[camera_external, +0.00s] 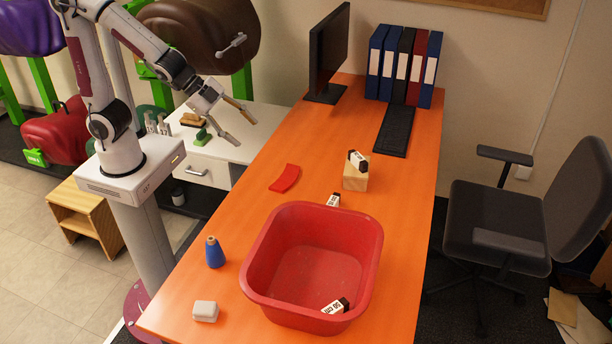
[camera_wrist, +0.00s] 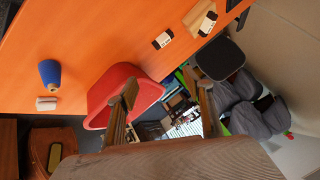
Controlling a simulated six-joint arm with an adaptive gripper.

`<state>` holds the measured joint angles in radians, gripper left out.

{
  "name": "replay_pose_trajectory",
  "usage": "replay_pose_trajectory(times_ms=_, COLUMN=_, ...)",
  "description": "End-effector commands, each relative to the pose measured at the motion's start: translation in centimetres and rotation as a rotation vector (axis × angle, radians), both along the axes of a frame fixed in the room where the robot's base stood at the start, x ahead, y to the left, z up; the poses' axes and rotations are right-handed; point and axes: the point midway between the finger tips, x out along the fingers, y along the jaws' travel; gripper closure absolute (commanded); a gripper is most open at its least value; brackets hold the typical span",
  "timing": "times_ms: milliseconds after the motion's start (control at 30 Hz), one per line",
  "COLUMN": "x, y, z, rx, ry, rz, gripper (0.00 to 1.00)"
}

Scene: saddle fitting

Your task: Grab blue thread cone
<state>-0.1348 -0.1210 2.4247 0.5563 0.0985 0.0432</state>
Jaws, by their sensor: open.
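The blue thread cone (camera_external: 214,253) stands upright on the orange table near its left edge, with a tan tip on top. It also shows in the wrist view (camera_wrist: 50,74) at the upper left. My gripper (camera_external: 246,129) is open and empty, raised above the white side cabinet, well behind and apart from the cone. In the wrist view its two fingers (camera_wrist: 165,105) reach up from the bottom, and the cone lies off to their left.
A red tub (camera_external: 262,250) stands right of the cone, with a small labelled box (camera_external: 336,306) inside. A white box (camera_external: 205,311) sits in front of the cone. A wooden block (camera_external: 355,180), a red piece (camera_external: 285,178) and a monitor (camera_external: 328,55) are farther back on the orange table (camera_external: 400,230).

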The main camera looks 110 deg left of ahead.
Motion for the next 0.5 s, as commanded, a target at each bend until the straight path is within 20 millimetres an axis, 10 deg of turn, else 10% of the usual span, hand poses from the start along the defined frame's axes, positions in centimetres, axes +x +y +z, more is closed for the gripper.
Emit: replay_pose_trajectory(times_ms=500, x=6.1, y=-2.6, z=-7.4, rx=0.005, ry=-0.030, rz=-0.297, gripper=0.49)
